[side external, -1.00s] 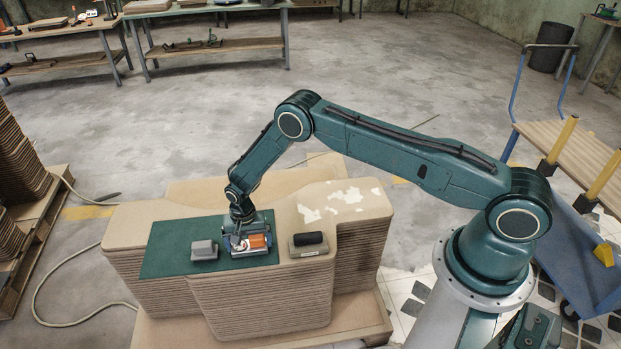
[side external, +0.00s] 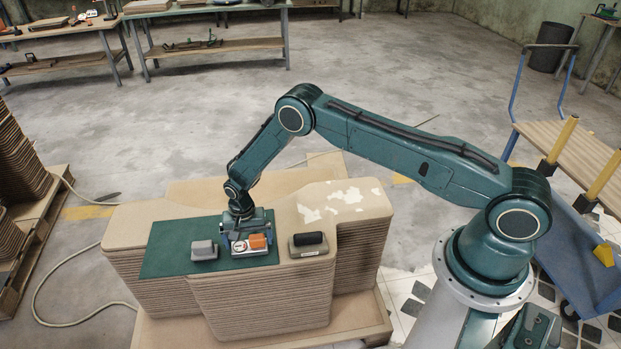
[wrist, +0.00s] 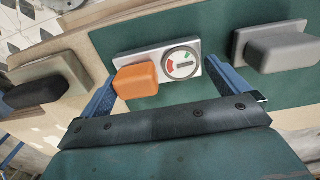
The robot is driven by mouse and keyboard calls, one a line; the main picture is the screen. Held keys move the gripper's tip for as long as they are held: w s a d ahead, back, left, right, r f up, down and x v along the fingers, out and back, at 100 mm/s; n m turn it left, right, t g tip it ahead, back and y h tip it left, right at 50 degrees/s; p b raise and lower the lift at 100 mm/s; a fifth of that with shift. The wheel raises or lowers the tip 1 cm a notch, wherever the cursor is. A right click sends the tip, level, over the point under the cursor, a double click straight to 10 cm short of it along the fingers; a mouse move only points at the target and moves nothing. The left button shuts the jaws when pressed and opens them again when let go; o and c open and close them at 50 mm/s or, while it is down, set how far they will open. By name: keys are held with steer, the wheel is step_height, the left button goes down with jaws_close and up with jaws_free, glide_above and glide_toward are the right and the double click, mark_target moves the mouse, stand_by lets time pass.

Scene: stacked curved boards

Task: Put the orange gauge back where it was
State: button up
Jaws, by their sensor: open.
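The orange gauge is a pale plate with a round dial and an orange block handle (side external: 257,241). It lies on the green mat (side external: 170,250), near the mat's right edge, on top of the stacked boards. In the wrist view its dial (wrist: 181,63) shows red and green marks, and the orange handle (wrist: 136,81) is at the left end of the plate. My gripper (side external: 243,240) is open over the gauge. In the wrist view its blue fingers stand apart, one towards each end of the plate. Whether they touch it I cannot tell.
A grey block-handled piece (side external: 204,249) lies on the mat to the left of the gauge. A black-handled piece (side external: 308,241) lies on the bare board to the right, beyond the mat edge. A patchy white area (side external: 340,202) marks the board behind it.

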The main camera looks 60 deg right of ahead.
step_height(320, 180, up, 11)
steer(key=shift+f, duration=0.15)
stand_by(0.4)
stand_by(0.5)
steer(key=s+d+r+n+t, duration=0.1)
steer(key=s+r, duration=0.3)
steer(key=r, duration=0.6)
steer(key=s+d+r+n+t, duration=0.15)
steer(key=s+r, duration=0.25)
steer(key=r, duration=0.6)
steer(key=s+d+r+n, duration=0.2)
steer(key=s+r, duration=0.1)
steer(key=r, duration=0.8)
steer(key=s+d+r+n+t, duration=0.1)
steer(key=s+r+n, duration=0.1)
steer(key=s, duration=1.1)
steer(key=s+d+r+n+t, duration=0.1)
steer(key=s+r, duration=0.3)
steer(key=s, duration=0.8)
steer(key=shift+s+r+n+t, duration=0.35)
steer(key=shift+n+t, duration=0.2)
steer(key=shift+n, duration=0.2)
